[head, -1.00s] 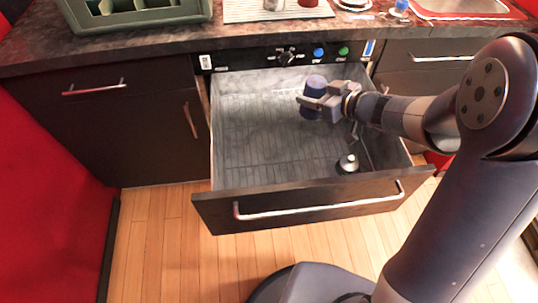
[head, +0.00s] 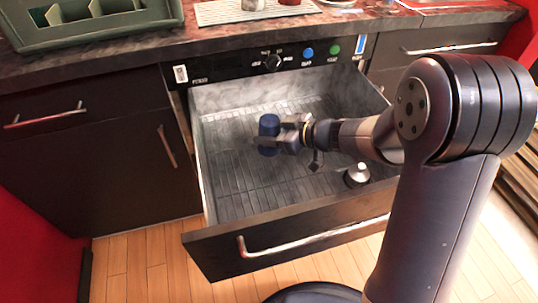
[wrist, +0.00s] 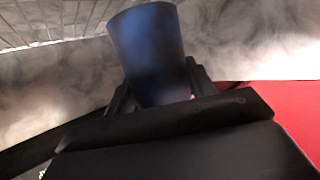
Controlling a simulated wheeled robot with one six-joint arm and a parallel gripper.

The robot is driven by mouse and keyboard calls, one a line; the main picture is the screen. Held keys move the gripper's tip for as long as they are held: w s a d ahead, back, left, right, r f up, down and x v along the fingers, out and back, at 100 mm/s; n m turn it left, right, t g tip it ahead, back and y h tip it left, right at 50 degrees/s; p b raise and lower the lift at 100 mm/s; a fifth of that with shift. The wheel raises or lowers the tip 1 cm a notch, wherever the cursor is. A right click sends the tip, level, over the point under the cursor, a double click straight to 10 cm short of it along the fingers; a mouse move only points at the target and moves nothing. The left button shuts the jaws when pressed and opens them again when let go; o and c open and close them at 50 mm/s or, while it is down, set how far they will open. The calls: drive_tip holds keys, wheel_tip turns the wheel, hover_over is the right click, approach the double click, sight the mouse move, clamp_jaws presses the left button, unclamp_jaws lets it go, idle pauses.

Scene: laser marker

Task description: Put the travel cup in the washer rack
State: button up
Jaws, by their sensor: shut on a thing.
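The travel cup (head: 268,126) is dark blue and roughly upright inside the open drawer. It also shows in the wrist view (wrist: 148,48), between the fingers. My gripper (head: 272,141) is shut on the cup, reaching in from the right. Its fingers also show in the wrist view (wrist: 158,98). The washer rack (head: 248,190) is the grey ribbed floor of the pulled-out washer drawer, and its front half is bare. I cannot tell whether the cup's base touches the rack. The far side of the cup is hidden.
A small silver and black object (head: 357,175) stands at the drawer's right side. The drawer front with its handle (head: 312,238) and the side walls bound the space. A control panel (head: 268,64) is behind. A green crate (head: 98,30) stands on the counter.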

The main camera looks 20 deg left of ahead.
sight(270, 148)
wheel_tip(270, 148, down, 6)
drive_tip(key=shift+r+b, duration=0.15)
drive_tip(key=shift+b, duration=1.05)
drive_tip(key=o, duration=1)
drive_tip(key=shift+f, duration=0.2)
drive_tip(key=shift+o, duration=0.2)
drive_tip(key=shift+r, duration=0.1)
drive_tip(key=shift+d+r, duration=0.1)
drive_tip(key=shift+r, duration=0.1)
drive_tip(key=p+v, duration=0.4)
drive_tip(key=v, duration=0.1)
drive_tip(key=shift+s+d+r, duration=0.1)
drive_tip(key=shift+d+r, duration=0.1)
drive_tip(key=shift+d, duration=0.1)
drive_tip(key=shift+p+v, duration=0.55)
drive_tip(key=shift+v, duration=0.25)
drive_tip(key=shift+f, duration=0.2)
